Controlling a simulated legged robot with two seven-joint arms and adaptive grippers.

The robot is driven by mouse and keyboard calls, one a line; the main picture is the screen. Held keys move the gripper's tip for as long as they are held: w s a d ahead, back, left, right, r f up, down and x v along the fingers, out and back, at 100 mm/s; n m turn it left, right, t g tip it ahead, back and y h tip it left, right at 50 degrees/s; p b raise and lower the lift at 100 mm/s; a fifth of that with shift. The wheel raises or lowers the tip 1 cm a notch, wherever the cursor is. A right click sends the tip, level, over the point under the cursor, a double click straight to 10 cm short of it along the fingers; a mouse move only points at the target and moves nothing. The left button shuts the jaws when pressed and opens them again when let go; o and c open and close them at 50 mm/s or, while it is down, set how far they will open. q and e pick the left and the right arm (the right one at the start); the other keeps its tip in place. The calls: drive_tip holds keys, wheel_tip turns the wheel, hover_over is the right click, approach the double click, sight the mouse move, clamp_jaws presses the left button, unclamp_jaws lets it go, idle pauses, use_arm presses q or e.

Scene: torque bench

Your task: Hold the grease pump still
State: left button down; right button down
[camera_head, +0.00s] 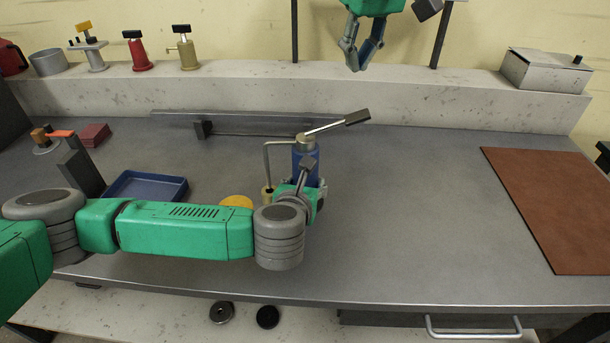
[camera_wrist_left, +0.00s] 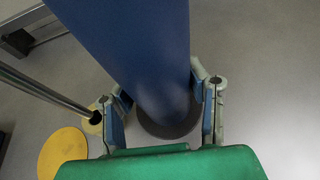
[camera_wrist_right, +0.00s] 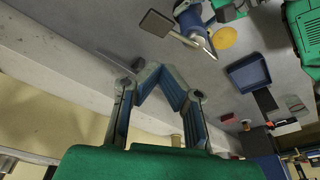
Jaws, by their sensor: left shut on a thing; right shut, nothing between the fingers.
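The grease pump (camera_head: 306,150) stands upright on the grey bench, with a blue cylinder body and a lever handle (camera_head: 340,122) slanting up to the right. A thin bent metal pipe runs down its left side. My left gripper (camera_head: 312,192) is shut around the lower part of the blue body. In the left wrist view the blue body (camera_wrist_left: 140,45) runs between the two fingers (camera_wrist_left: 165,100), down to a dark round base. My right gripper (camera_head: 357,58) hangs empty and shut above the back ledge, well away from the pump; it also shows in the right wrist view (camera_wrist_right: 165,78).
A yellow disc (camera_head: 237,202) and a blue tray (camera_head: 146,186) lie left of the pump. A brown mat (camera_head: 555,205) covers the right side. Several small tools and a grey box (camera_head: 546,68) stand on the back ledge. The bench between pump and mat is clear.

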sight(353, 119)
drive_tip(key=shift+s+d+x, duration=0.1)
drive_tip(key=shift+s+x, duration=0.05)
drive_tip(key=shift+x, duration=0.85)
drive_tip(key=shift+s+d+x, duration=0.1)
drive_tip(key=shift+s+x, duration=0.1)
drive_tip(key=shift+x, duration=0.8)
drive_tip(key=shift+s+d+x, duration=0.1)
drive_tip(key=shift+s+x, duration=0.05)
drive_tip(key=shift+x, duration=0.85)
drive_tip(key=shift+f, duration=0.15)
drive_tip(key=shift+s+d+x, duration=0.1)
drive_tip(key=shift+s+x, duration=0.1)
drive_tip(key=shift+x, duration=0.85)
drive_tip(key=shift+s+d+x, duration=0.1)
drive_tip(key=shift+s+x, duration=0.15)
drive_tip(key=shift+x, duration=0.75)
drive_tip(key=shift+s+d+x, duration=0.1)
drive_tip(key=shift+s+x, duration=0.1)
drive_tip(key=shift+x, duration=0.85)
drive_tip(key=shift+w+a+v, duration=0.1)
drive_tip(key=shift+w+v, duration=0.1)
drive_tip(key=shift+v, duration=0.8)
drive_tip(key=shift+w+a+v, duration=0.1)
drive_tip(key=shift+w+v, duration=0.05)
drive_tip(key=shift+v, duration=0.9)
drive_tip(key=shift+w+a+v, duration=0.1)
drive_tip(key=shift+w+v, duration=0.1)
drive_tip(key=shift+v, duration=0.8)
